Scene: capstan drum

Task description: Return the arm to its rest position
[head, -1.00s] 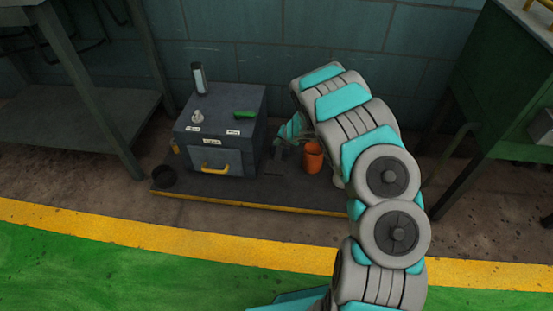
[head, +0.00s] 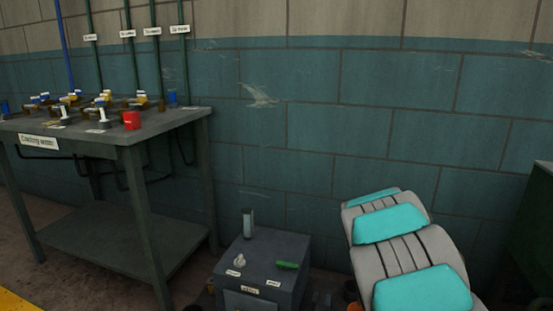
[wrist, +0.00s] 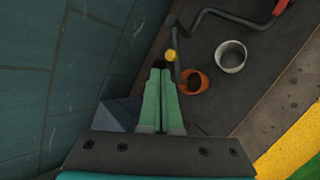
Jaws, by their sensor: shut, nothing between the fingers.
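My gripper (wrist: 160,72) shows in the wrist view with its two green fingers together and nothing between them. It is over the dark platform area near the tiled wall. A yellow knob (wrist: 171,56) lies just past the fingertips; I cannot tell whether they touch. In the head view my arm is bent at the lower right, and my gripper is hidden.
The wrist view shows an orange cup (wrist: 194,81), a pale cup (wrist: 230,56) and a dark bent bar (wrist: 240,17). In the head view, a grey box (head: 262,264) bears a green item (head: 287,265). A valve-covered table (head: 165,123) stands left.

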